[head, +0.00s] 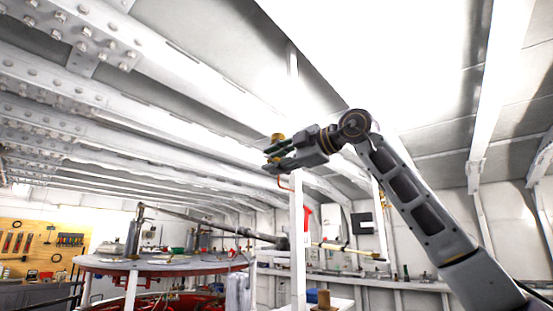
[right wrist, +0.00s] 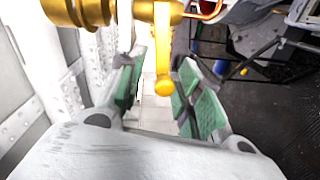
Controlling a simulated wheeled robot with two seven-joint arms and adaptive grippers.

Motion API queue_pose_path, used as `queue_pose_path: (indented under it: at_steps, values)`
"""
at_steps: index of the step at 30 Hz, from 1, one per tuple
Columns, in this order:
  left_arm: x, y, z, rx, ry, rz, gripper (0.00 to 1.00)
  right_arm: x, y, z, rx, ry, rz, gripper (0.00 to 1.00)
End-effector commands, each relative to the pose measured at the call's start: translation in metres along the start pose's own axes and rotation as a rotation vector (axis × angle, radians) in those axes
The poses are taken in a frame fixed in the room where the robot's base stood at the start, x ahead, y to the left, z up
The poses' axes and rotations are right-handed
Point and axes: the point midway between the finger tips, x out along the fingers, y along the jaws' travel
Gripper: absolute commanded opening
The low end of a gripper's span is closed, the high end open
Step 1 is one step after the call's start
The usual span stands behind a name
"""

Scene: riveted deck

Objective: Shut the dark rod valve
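A brass valve (right wrist: 95,12) with a yellow lever (right wrist: 162,45) shows at the top of the right wrist view. The lever hangs down and ends in a small round knob. I see no dark rod on this valve. My right gripper (right wrist: 157,78) is open, with its green pads on either side of the lever and a visible gap to each. In the head view, my right gripper (head: 270,158) is raised in front of the ceiling beams, beside a small brass part (head: 277,138). The rest of the valve is hidden there. My left gripper is not in view.
A white post (head: 297,240) stands just below the gripper. A round table (head: 150,266) and a long dark bar (head: 210,224) are farther back at left. A tool board (head: 45,245) hangs at far left. A thin copper pipe (right wrist: 210,10) runs beside the valve.

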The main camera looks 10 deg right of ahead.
Motion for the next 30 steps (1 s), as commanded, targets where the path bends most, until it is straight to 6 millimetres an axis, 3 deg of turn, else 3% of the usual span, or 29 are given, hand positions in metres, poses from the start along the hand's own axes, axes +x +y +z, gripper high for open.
queue_pose_path:
  at_steps: [5,8,14,30]
  values:
    - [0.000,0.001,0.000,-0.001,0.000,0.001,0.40,-0.002,0.003,-0.001,-0.003,0.000,0.006,0.39]
    - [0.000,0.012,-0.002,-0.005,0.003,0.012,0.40,-0.003,0.003,-0.001,-0.004,0.000,0.008,0.39]
    - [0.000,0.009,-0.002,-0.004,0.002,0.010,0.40,-0.009,0.005,-0.001,-0.005,0.000,0.011,0.39]
    - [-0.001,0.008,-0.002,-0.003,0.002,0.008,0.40,-0.063,0.002,0.001,-0.002,-0.002,0.006,0.39]
